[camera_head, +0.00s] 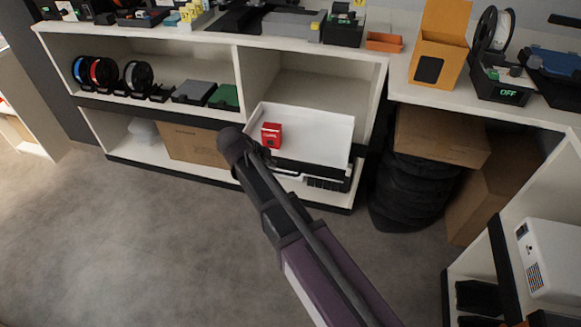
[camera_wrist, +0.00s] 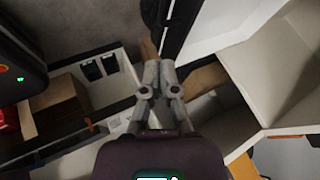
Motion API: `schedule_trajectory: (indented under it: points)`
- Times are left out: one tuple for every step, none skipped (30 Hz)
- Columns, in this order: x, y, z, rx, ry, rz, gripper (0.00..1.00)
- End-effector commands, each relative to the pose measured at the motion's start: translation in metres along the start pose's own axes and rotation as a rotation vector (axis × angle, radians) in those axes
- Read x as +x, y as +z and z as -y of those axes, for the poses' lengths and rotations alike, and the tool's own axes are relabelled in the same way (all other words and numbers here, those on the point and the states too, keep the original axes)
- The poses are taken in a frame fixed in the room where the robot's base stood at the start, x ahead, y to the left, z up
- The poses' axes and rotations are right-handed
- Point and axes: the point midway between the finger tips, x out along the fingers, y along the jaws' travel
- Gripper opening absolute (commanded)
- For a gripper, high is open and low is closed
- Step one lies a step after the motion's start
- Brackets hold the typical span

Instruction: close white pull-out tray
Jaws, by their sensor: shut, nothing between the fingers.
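The white pull-out tray (camera_head: 325,133) stands out from the lower right bay of the shelf unit in the head view. A small red box (camera_head: 271,135) lies inside it at the left. A dark front strip with a handle shows below the tray's white floor. My arm reaches up from the lower right, and its dark end overlaps the tray's front left corner; I cannot tell whether it touches. My gripper (camera_wrist: 158,70) is shut and empty in the wrist view. Its fingertips cannot be made out in the head view. I cannot identify the tray for sure in the wrist view.
A brown carton (camera_head: 192,145) sits in the lower left bay. Spools line the shelf above it. The grey floor (camera_head: 130,240) in front is clear.

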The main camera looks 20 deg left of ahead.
Motion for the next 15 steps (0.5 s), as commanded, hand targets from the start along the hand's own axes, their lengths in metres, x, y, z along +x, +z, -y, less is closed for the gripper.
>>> schedule_trajectory:
  points:
    - [-0.0003,-0.0004,0.0002,0.000,0.000,0.000,0.00]
    - [-0.0003,-0.0005,0.0002,0.000,0.000,0.000,0.00]
    - [-0.0003,-0.0005,0.0002,-0.001,0.000,0.000,0.00]
    - [-0.0003,-0.0005,0.0002,-0.001,0.000,0.000,0.00]
    - [-0.0002,-0.0005,0.0002,-0.001,0.000,0.000,0.00]
    - [-0.0001,-0.0005,0.0002,-0.001,0.000,0.000,0.00]
    - [0.0002,-0.0005,0.0002,-0.001,0.000,0.000,0.00]
    - [0.0005,-0.0005,0.0001,-0.001,0.001,0.000,0.00]
    - [0.0012,-0.0004,0.0000,-0.001,0.001,0.000,0.00]
    - [0.0019,-0.0003,-0.0001,-0.001,0.001,0.000,0.00]
    - [0.0027,-0.0002,-0.0002,-0.001,0.001,0.000,0.00]
    - [0.0041,-0.0001,-0.0003,-0.001,0.001,0.000,0.00]
    - [0.0054,0.0000,-0.0004,-0.001,0.001,0.000,0.00]
    - [0.0068,0.0001,-0.0005,-0.001,0.001,0.000,0.00]
    - [0.0091,0.0003,-0.0006,-0.001,0.001,0.000,0.00]
